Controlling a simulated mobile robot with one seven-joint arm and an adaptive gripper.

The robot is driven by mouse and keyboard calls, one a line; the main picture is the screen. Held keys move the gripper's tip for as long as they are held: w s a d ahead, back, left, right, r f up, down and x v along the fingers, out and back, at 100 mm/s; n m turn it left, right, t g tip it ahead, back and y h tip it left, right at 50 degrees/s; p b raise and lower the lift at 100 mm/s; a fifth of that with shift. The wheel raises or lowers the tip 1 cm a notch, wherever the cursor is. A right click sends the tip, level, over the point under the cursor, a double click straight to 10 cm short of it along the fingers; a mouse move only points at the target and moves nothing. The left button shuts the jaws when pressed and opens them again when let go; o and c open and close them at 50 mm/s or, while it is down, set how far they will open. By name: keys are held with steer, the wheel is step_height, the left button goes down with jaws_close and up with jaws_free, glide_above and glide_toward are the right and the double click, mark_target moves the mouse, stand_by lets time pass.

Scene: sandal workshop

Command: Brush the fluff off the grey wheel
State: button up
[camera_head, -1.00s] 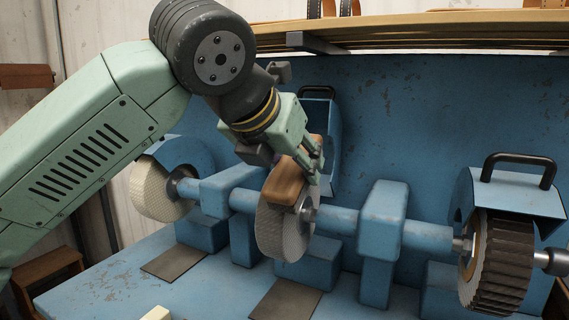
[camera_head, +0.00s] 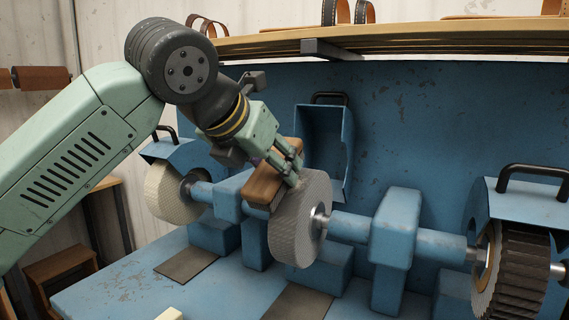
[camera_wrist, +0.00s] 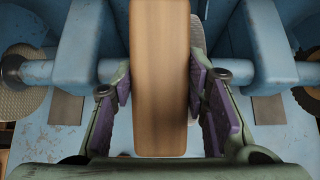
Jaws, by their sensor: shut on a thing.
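The grey wheel (camera_head: 300,222) sits on the blue machine's shaft near the middle of the head view. My gripper (camera_head: 285,164) is at the wheel's upper left, shut on a wooden brush (camera_head: 264,184). The brush lies beside the wheel's upper left rim; I cannot tell whether it touches. In the wrist view the brush (camera_wrist: 160,80) is between the purple finger pads and hides most of the wheel. I cannot make out any fluff, and the bristles are hidden.
A pale wheel (camera_head: 172,192) is at the left and a dark flap wheel (camera_head: 510,275) at the right. An open blue hood (camera_head: 324,145) stands behind the grey wheel. Blue bearing blocks (camera_head: 396,240) flank it. A wooden shelf (camera_head: 400,42) runs above the machine.

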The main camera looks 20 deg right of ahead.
steer(key=shift+w+a, duration=0.1)
steer(key=shift+a, duration=0.05)
steer(key=shift+a+r+p, duration=0.15)
steer(key=shift+r+p, duration=0.25)
steer(key=shift+r, duration=0.1)
steer(key=shift+s+a+r+p, duration=0.3)
steer(key=shift+r+p, duration=0.15)
steer(key=shift+r, duration=0.25)
steer(key=shift+s+a+r+p, duration=0.35)
steer(key=shift+r+p, duration=0.15)
steer(key=shift+r, duration=0.25)
steer(key=shift+s+a+r+p, duration=0.3)
steer(key=shift+r+p, duration=0.15)
steer(key=shift+r, duration=0.25)
steer(key=shift+w, duration=0.1)
steer(key=shift+s+a+r+p, duration=0.2)
steer(key=shift+r+p, duration=0.1)
steer(key=shift+r, duration=0.15)
steer(key=shift+s+a+r+p, duration=0.15)
steer(key=shift+r+p, duration=0.2)
steer(key=shift+r, duration=0.1)
steer(key=shift+s+a+r+p, duration=0.2)
steer(key=shift+r+p, duration=0.1)
steer(key=shift+r, duration=0.15)
steer(key=shift+w, duration=0.1)
steer(key=shift+f, duration=0.2)
